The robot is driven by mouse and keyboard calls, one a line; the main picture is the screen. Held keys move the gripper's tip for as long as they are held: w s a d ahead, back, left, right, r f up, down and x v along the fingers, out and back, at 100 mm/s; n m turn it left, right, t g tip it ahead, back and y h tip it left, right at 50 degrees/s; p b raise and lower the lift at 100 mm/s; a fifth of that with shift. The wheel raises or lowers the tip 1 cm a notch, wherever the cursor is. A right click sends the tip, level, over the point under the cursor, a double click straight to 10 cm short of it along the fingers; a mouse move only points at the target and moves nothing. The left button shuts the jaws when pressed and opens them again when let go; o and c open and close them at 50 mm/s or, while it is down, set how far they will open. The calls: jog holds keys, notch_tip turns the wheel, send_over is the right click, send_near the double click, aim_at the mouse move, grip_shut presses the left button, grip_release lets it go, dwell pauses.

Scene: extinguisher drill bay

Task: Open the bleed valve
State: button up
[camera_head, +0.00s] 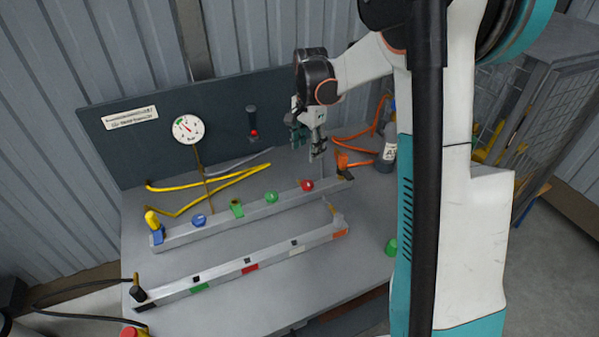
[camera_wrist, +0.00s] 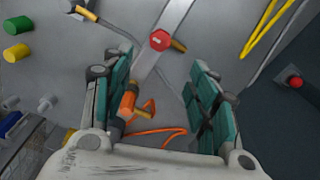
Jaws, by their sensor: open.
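No part is readably marked as the bleed valve. A rear rail (camera_head: 262,211) on the bench carries a blue knob (camera_head: 199,221), green fittings (camera_head: 238,208) and a red round knob (camera_head: 307,185). An orange-handled fitting (camera_head: 345,160) is at its right end. My gripper (camera_head: 309,146) is open and empty above this right end, pointing down. In the wrist view, the red knob (camera_wrist: 160,40) shows beyond the gap between my fingers (camera_wrist: 160,62). The orange fitting (camera_wrist: 128,101) is close to the left finger in the picture, which hides part of it.
A front rail (camera_head: 270,258) lies nearer. Yellow hoses (camera_head: 200,190), an orange hose (camera_head: 377,125) and a grey bottle (camera_head: 388,145) are around.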

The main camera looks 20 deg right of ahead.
aim_at(307, 183)
jog(key=f+b, duration=0.1)
jog(key=f, duration=0.4)
jog(key=f+b, duration=0.1)
jog(key=f, duration=0.4)
jog(key=f+b, duration=0.2)
jog(key=f, duration=0.2)
jog(key=shift+w+d+f, duration=0.2)
jog(key=shift+w+f, duration=0.05)
jog(key=shift+f, duration=0.15)
jog(key=c, duration=1.1)
